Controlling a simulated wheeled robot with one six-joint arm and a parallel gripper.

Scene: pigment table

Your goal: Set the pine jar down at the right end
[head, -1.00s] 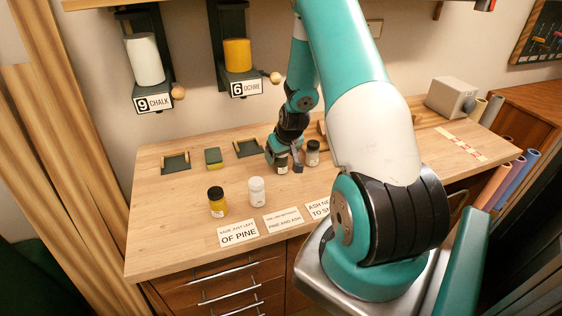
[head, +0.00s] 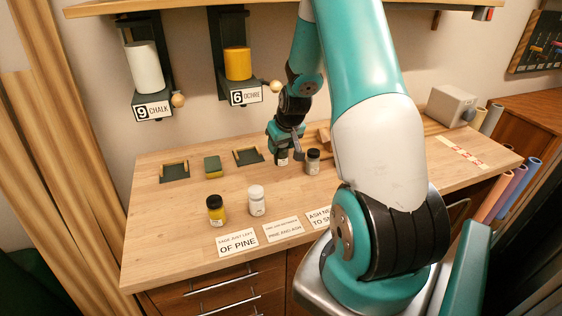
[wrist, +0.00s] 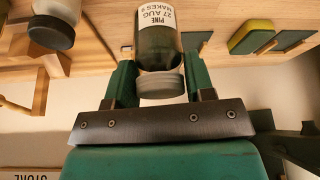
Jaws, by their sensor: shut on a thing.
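The pine jar (wrist: 158,45) shows in the wrist view, a grey-lidded dark green glass jar with a white label reading PINE. My gripper (wrist: 160,84) is shut on it, with a green finger on each side near the lid. In the head view my gripper (head: 285,145) is over the back middle of the wooden table (head: 160,235), and only a bit of the pine jar (head: 283,161) shows below it. The jar seems a little above the tabletop. A red-and-white marked strip (head: 462,153) lies toward the table's right end.
A dark-lidded grey jar (head: 313,162) stands just right of my gripper. A yellow jar (head: 216,211) and a white jar (head: 256,201) stand in front, behind several printed cards (head: 238,243). A grey box (head: 451,105) sits back right. My arm hides much of the right half.

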